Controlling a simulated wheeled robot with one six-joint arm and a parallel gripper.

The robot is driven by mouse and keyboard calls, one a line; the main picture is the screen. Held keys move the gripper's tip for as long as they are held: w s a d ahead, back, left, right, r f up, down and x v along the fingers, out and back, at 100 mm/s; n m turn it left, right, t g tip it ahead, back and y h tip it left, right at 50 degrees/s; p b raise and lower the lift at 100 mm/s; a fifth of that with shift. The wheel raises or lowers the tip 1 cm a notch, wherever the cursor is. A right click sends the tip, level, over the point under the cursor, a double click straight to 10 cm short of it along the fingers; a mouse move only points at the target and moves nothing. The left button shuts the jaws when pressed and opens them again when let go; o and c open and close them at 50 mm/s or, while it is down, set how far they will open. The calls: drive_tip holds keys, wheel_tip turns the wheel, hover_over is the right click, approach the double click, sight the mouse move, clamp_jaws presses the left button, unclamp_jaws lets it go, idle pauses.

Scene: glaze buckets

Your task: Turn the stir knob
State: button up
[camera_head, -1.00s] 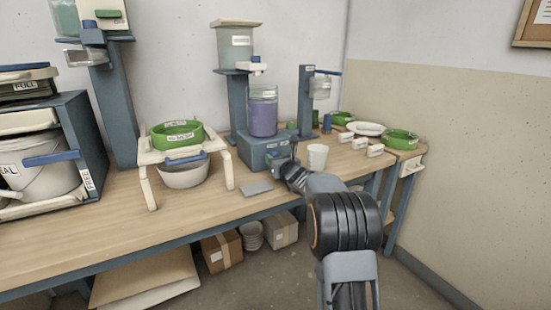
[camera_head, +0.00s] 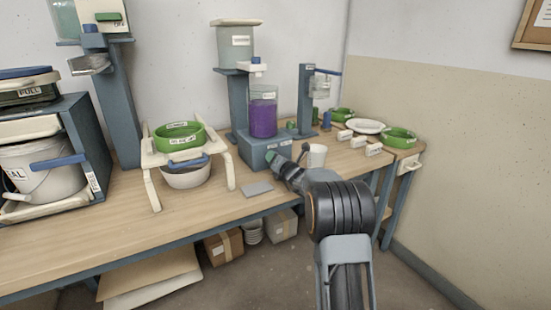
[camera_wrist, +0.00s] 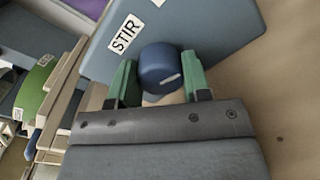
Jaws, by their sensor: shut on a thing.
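The stir knob (camera_wrist: 161,68) is a round blue knob with a pale mark, on the front of a blue-grey base beside a STIR label (camera_wrist: 124,36) in the wrist view. My gripper (camera_wrist: 160,82) has its green fingers on either side of the knob and is shut on it. In the head view my gripper (camera_head: 272,158) is at the front of the mixer base (camera_head: 257,150), and the knob is hidden there. A clear jar of deep purple liquid (camera_head: 263,118) stands on the base.
A white mug (camera_head: 317,156) stands just right of my gripper, close to my wrist. A flat grey plate (camera_head: 256,188) lies in front of the base. A cream stand with a green sieve (camera_head: 179,137) is to the left. Small white blocks (camera_head: 373,149) and green rings are at the right.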

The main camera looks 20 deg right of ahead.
idle(0.5)
drive_tip(key=o, duration=0.9)
drive_tip(key=s, duration=0.4)
drive_tip(key=s+d, duration=0.1)
drive_tip(key=s, duration=0.4)
drive_tip(key=s+p, duration=0.1)
drive_tip(key=s, duration=0.3)
drive_tip(key=shift+s+d+r, duration=0.15)
drive_tip(key=shift+s, duration=0.25)
